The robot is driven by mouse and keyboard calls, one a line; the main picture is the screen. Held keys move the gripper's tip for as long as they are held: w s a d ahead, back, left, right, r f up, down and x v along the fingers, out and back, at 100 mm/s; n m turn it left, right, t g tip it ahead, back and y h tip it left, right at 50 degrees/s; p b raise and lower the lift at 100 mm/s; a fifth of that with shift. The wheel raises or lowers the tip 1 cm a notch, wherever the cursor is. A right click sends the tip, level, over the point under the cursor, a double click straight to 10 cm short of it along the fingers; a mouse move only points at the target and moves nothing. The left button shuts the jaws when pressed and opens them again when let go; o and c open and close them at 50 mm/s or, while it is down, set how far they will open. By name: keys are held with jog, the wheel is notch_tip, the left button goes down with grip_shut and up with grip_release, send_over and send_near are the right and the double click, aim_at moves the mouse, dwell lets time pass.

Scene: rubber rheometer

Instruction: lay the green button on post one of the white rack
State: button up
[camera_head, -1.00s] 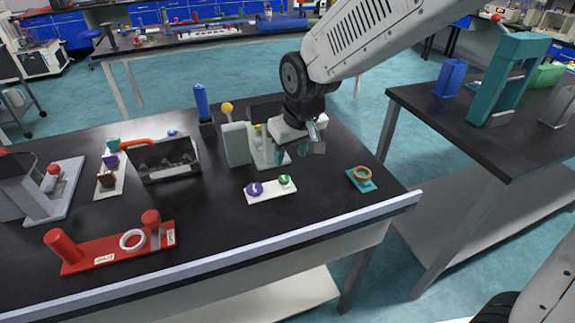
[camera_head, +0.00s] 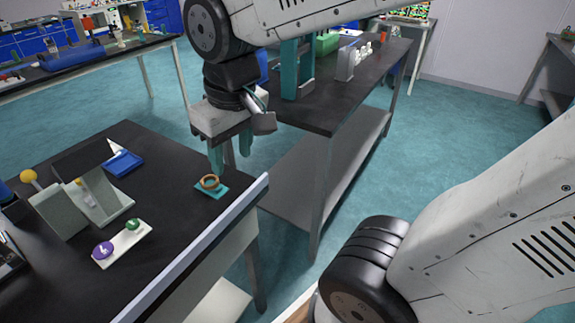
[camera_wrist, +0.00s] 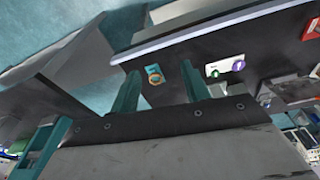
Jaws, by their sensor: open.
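The white rack (camera_head: 120,246) lies on the black bench at the lower left of the head view. The green button (camera_head: 133,224) is at its right end and a purple button (camera_head: 103,250) at its left end. The posts and their numbers cannot be made out. In the wrist view, the rack (camera_wrist: 225,69), the green button (camera_wrist: 215,73) and the purple button (camera_wrist: 238,65) show right of my fingers. My gripper (camera_head: 231,163) is open and empty, above the bench's right edge region, to the right of the rack and apart from it.
A tan ring (camera_head: 210,181) on a teal pad (camera_head: 201,190) lies near my fingers. A grey-green device (camera_head: 60,208) with a yellow knob and a blue tray (camera_head: 124,163) stand behind the rack. A second bench (camera_head: 325,115) with a teal frame stands right, across a floor gap.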

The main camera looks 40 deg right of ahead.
jog(key=s+d+m, duration=0.1)
jog(key=s+d, duration=0.3)
jog(key=s, duration=0.5)
jog(key=shift+s+d+m+g, duration=0.15)
jog(key=shift+s+m+g, duration=0.1)
jog(key=shift+m+g, duration=0.15)
jog(key=shift+c, duration=0.3)
